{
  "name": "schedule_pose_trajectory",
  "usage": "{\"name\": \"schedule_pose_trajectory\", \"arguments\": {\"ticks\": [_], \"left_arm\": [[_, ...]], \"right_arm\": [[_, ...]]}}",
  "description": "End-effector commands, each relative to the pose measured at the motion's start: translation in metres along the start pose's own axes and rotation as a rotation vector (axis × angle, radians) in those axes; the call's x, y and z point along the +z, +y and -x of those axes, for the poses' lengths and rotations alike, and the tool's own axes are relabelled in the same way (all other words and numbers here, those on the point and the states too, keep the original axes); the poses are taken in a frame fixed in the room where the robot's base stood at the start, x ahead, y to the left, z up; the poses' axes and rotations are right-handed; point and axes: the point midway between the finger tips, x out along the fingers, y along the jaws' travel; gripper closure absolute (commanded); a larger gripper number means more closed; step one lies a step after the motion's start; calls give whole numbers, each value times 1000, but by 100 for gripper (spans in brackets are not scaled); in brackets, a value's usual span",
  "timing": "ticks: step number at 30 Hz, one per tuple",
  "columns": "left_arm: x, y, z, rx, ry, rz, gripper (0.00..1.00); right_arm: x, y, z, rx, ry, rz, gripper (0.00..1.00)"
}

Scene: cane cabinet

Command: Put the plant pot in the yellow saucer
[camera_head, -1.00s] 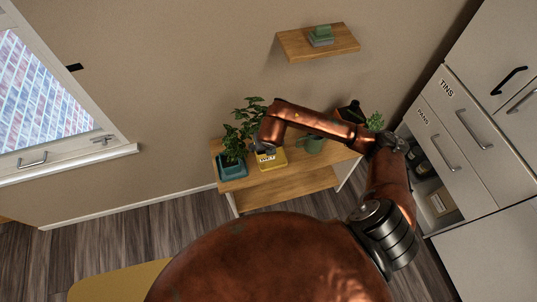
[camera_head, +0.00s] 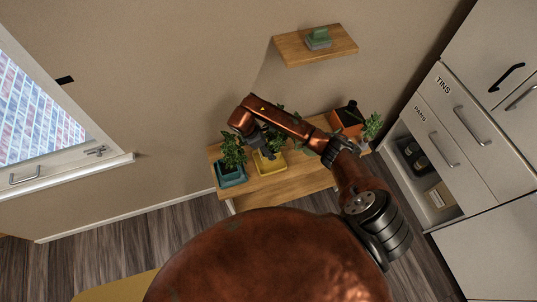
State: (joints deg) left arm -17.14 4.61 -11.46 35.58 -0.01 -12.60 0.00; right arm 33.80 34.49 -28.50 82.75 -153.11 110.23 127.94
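The yellow saucer (camera_head: 272,167) sits on the wooden bench, right of a teal tray (camera_head: 231,178). A leafy plant (camera_head: 233,150) stands in the teal tray. My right gripper (camera_head: 262,150) points down just above the back of the yellow saucer. More green leaves (camera_head: 273,140) show beside it and behind my forearm. The pot under these leaves is mostly hidden, so I cannot tell whether it touches the saucer or the fingers. Whether the fingers are open or shut is too small to see. My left gripper is out of view.
An orange box-like planter (camera_head: 347,121) and a small plant (camera_head: 372,127) stand at the bench's right end. A wall shelf (camera_head: 317,45) is above. An open drawer (camera_head: 428,180) is at right. The bench front (camera_head: 290,188) is clear.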

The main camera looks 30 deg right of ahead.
Motion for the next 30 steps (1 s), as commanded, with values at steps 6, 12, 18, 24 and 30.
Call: {"name": "schedule_pose_trajectory", "arguments": {"ticks": [6,12,18,24,30], "left_arm": [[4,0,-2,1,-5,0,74],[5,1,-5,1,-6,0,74],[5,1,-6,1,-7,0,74],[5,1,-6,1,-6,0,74],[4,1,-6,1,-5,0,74]], "right_arm": [[-6,0,-16,1,1,0,83],[-14,0,-39,-2,1,-1,83],[-18,0,-49,1,1,-2,83],[-18,0,-50,0,1,-1,37],[-18,0,-49,0,0,-1,23]]}}
